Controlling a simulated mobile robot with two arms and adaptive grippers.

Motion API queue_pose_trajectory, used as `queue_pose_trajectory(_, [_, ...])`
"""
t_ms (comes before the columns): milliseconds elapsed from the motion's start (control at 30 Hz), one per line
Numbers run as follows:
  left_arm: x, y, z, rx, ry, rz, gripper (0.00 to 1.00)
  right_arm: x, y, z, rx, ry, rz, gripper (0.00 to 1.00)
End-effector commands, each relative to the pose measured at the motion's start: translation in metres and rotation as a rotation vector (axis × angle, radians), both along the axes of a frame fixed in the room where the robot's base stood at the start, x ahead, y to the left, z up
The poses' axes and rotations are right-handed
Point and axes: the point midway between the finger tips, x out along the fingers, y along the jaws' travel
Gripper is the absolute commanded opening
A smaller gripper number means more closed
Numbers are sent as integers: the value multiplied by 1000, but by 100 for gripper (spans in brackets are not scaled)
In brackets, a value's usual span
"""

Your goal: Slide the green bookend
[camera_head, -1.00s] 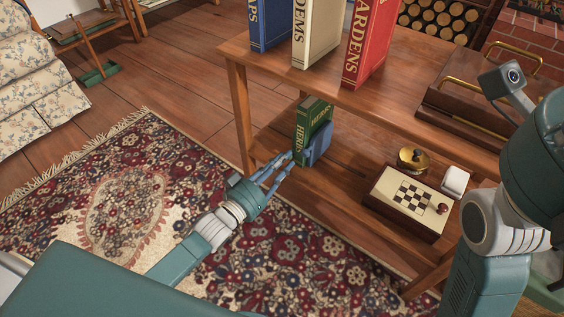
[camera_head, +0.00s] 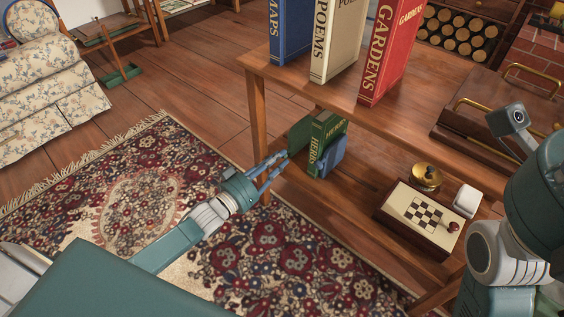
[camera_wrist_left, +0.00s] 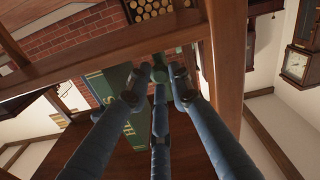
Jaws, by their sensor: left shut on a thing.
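The green bookend (camera_head: 299,134) stands upright on the lower shelf, just left of the green "HERBS" book (camera_head: 326,145). My left gripper (camera_head: 281,160) reaches in from the shelf's open left side, with its blue fingers shut on the bookend's near edge. The fingers hide part of the bookend. My right arm shows at the right, but its gripper is out of view.
A blue item (camera_head: 331,160) leans by the green book. A brass pot (camera_head: 426,178), a chess box (camera_head: 411,232) and a white block (camera_head: 466,201) stand further right on the lower shelf. Maps, Poems and Gardens books stand on the wooden top (camera_head: 330,92) above.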

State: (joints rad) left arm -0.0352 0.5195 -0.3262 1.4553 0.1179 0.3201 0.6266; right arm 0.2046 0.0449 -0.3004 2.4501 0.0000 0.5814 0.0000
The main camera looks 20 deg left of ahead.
Motion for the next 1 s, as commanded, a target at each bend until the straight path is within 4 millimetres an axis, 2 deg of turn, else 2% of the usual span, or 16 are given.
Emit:
queue_pose_trajectory(33, [-1, 2, -7, 3, 14, 4, 0, 0, 0, 0, -1, 0, 0, 40])
queue_pose_trajectory(100, [-1, 2, -7, 4, 16, 5, 0, 0, 0, 0, -1, 0, 0, 40])
queue_pose_trajectory(133, [-1, 2, -7, 4, 16, 5, 26, 0, 0, 0, -1, -1, 0, 40])
queue_pose_trajectory(167, [-2, 2, -7, 4, 16, 5, 29, -1, 0, 0, -1, -2, 0, 40])
queue_pose_trajectory(667, [-5, 1, -4, 2, 7, 1, 29, -4, 0, 3, -4, -14, -2, 40])
queue_pose_trajectory(767, [-17, 6, -4, 3, 8, 1, 29, -4, 0, 3, -3, -13, -1, 40])
queue_pose_trajectory(1000, [-65, 23, -5, 3, 11, 1, 29, -3, 0, 3, -2, -11, -1, 40])
